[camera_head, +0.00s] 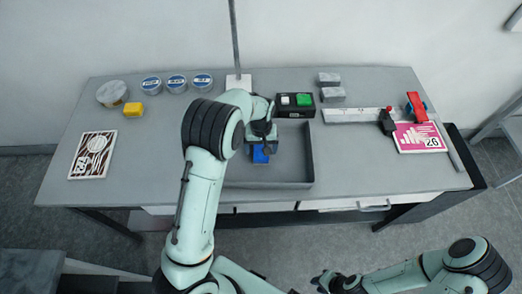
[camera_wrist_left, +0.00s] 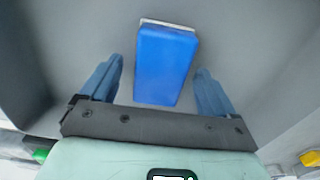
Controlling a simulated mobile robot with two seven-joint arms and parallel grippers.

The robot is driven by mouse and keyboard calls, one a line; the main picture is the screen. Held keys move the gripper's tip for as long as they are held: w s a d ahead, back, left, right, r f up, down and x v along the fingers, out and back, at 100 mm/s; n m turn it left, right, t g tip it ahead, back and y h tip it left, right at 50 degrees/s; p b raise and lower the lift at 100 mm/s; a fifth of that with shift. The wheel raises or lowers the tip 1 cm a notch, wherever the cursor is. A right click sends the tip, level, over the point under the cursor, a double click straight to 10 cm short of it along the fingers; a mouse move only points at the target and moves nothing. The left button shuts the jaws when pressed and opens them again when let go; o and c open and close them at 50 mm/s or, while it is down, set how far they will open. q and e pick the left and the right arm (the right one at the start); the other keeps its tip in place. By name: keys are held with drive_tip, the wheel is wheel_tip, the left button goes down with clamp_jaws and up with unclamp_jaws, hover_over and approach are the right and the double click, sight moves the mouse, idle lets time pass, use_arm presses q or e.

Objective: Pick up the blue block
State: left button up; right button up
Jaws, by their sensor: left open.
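The blue block (camera_head: 260,155) is in the grey tray (camera_head: 298,184) at the middle of the table, partly hidden by my left gripper in the head view. In the left wrist view the blue block (camera_wrist_left: 165,64) stands out as a blue oblong with a pale far edge. My left gripper (camera_wrist_left: 158,85) is open, with one finger on each side of the block and a visible gap to each. In the head view the left gripper (camera_head: 261,146) is over the tray. My right gripper (camera_head: 322,281) is low at the bottom, away from the table; its jaws are too small to judge.
A black box with a green button (camera_head: 304,100) stands behind the tray. A picture card (camera_head: 92,155) lies left.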

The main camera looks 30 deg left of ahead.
use_arm(q)
drive_tip(key=shift+f, duration=0.55)
drive_tip(key=shift+s, duration=0.1)
use_arm(e)
drive_tip(key=shift+s, duration=0.1)
use_arm(q)
drive_tip(key=c, duration=1.1)
drive_tip(key=shift+r, duration=0.15)
